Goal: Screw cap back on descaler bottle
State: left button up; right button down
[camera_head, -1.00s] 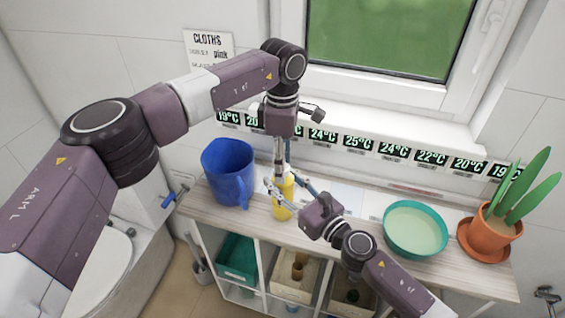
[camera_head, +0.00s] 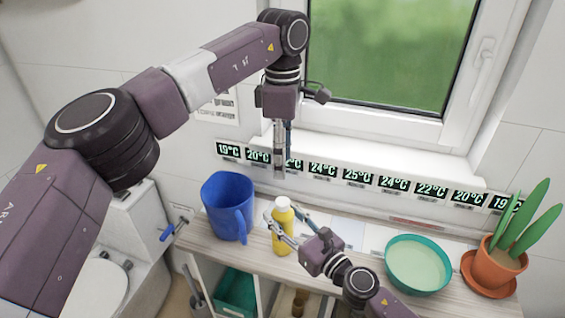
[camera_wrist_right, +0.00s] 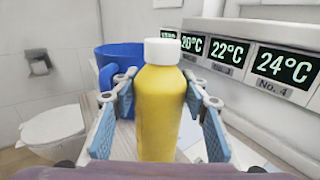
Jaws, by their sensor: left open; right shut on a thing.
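The yellow descaler bottle (camera_head: 282,235) stands upright on the shelf top in the head view, and it fills the middle of the right wrist view (camera_wrist_right: 160,115). A white cap (camera_head: 282,203) sits on its neck; it also shows in the right wrist view (camera_wrist_right: 162,51). I cannot tell how tight it is. My right gripper (camera_head: 287,228) is shut on the bottle's body, with a finger on each side. My left gripper (camera_head: 282,168) is open and empty, pointing down above the bottle, clear of the cap.
A blue jug (camera_head: 226,208) stands close left of the bottle. A teal bowl (camera_head: 418,264) and a potted plant (camera_head: 498,262) stand to the right. A row of temperature displays (camera_head: 358,175) runs along the wall behind, under the window.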

jog(key=c, duration=1.1)
grip_release()
jog(key=v, duration=1.2)
jog(key=shift+d, duration=0.1)
